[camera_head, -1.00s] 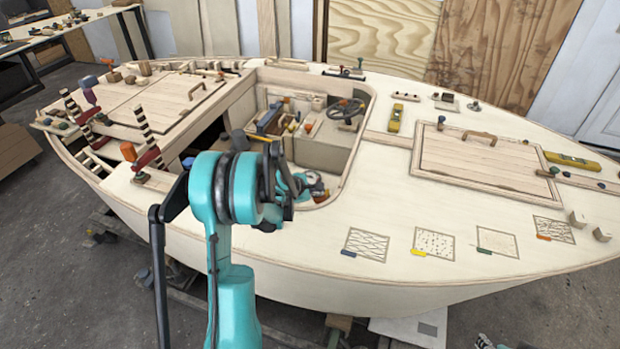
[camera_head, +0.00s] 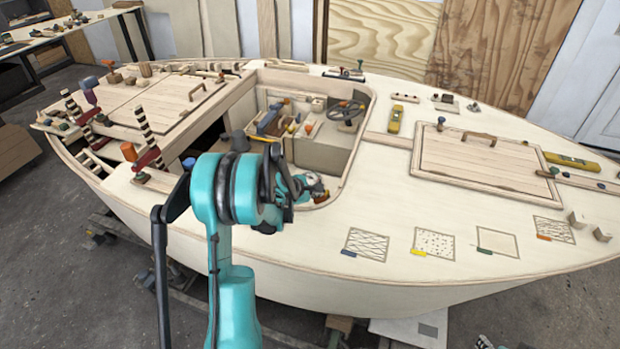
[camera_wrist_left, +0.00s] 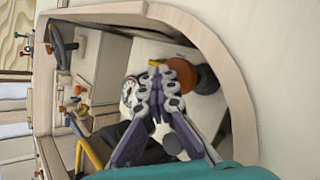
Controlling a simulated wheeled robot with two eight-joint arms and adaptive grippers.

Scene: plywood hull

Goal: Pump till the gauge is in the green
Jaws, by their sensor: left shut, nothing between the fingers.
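My left gripper (camera_wrist_left: 160,75) is shut and empty, inside the cockpit well. In the wrist view its fingertips are close to a round orange-brown knob (camera_wrist_left: 206,79), which appears just right of them; I cannot tell whether they touch. A small round white dial, seemingly the gauge (camera_wrist_left: 129,92), is partly hidden left of the fingers. Its needle and coloured zones are too small to read. In the head view my left arm reaches over the near side deck, and the gripper's end is small and hard to make out.
The cockpit rim (camera_wrist_left: 235,75) curves closely around my gripper. A dark steering wheel (camera_head: 346,110) and a tool tray (camera_head: 270,122) are farther in the cockpit. A closed wooden hatch (camera_head: 470,160) and yellow levels (camera_head: 395,119) lie on the right deck. The near right deck has free room.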

